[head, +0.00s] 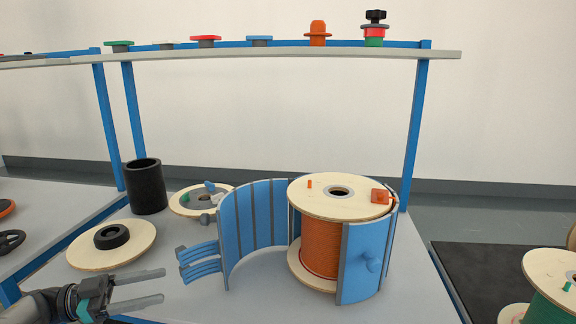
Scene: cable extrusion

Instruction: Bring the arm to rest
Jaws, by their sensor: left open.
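My left gripper (138,290) is at the lower left, over the front of the grey table (235,300). Its two fingers point right and stand apart with nothing between them. It is left of and in front of the blue curved cover (262,218), apart from its grey-blue clasps (200,262). A wooden spool wound with orange cable (320,248) stands upright, partly enclosed by the blue cover. My right gripper is not in view.
A black cylinder (146,187) and a wooden disc with a black ring (112,243) are at the left. Another disc (180,203) lies behind. A shelf (270,53) crosses above. A green-wound spool (550,300) is at the right, beside a dark mat (478,270).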

